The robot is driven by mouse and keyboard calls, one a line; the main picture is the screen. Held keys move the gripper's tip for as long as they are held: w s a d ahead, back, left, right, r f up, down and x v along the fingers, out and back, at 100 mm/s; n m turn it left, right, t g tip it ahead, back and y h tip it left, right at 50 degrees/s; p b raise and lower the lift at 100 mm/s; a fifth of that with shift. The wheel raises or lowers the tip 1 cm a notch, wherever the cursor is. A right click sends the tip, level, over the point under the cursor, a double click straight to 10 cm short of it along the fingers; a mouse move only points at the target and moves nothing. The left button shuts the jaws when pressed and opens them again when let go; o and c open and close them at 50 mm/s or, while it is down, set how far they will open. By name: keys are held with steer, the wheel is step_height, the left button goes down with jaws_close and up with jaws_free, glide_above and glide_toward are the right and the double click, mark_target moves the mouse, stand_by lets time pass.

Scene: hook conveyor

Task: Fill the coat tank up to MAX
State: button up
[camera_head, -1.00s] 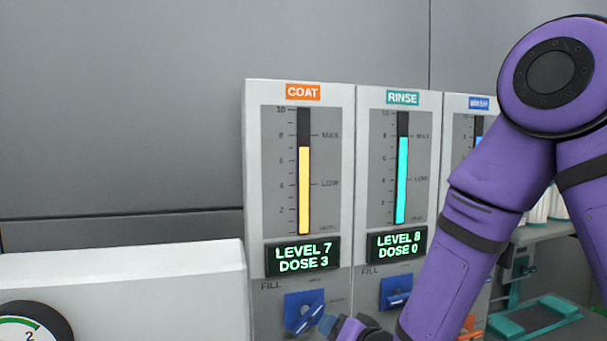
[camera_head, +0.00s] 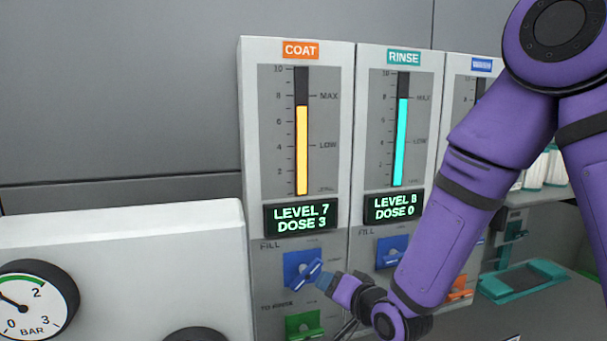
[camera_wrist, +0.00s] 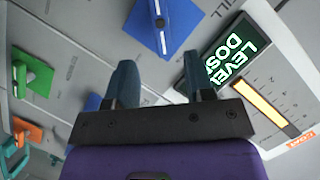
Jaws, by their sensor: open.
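The coat tank (camera_head: 250,130) has an orange COAT label (camera_head: 300,50). Its yellow level bar (camera_head: 301,150) stands at about 7, below the MAX line. Its display (camera_head: 300,217) reads LEVEL 7, DOSE 3. Below it is the blue FILL valve (camera_head: 296,262), its handle slanted in the head view. The valve also shows in the wrist view (camera_wrist: 176,38), ahead of the fingers. My gripper (camera_head: 322,281) is beside the handle at its right. In the wrist view my gripper (camera_wrist: 157,78) is open, with nothing between its fingers. Whether a finger touches the handle is unclear.
A green valve (camera_head: 303,323) sits just below the blue one. The RINSE tank (camera_head: 350,140) stands to the right with its own blue valve (camera_head: 390,252), close to my arm. A white housing with a pressure gauge (camera_head: 35,300) is at the left.

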mark_target(309, 276)
steer(key=w+a+m+t+h, duration=0.1)
steer(key=w, duration=0.2)
steer(key=w+a+f+m+t+h, duration=0.1)
steer(key=w+a+t, duration=0.1)
steer(key=w, duration=0.1)
steer(key=w+a+f+t, duration=0.1)
steer(key=w+a, duration=0.1)
steer(key=w, duration=0.1)
steer(key=shift+a+f+m+t+h, duration=0.1)
steer(key=shift+f+m+t+h, duration=0.1)
steer(key=shift+m+t+h, duration=0.2)
stand_by(0.5)
jaws_close()
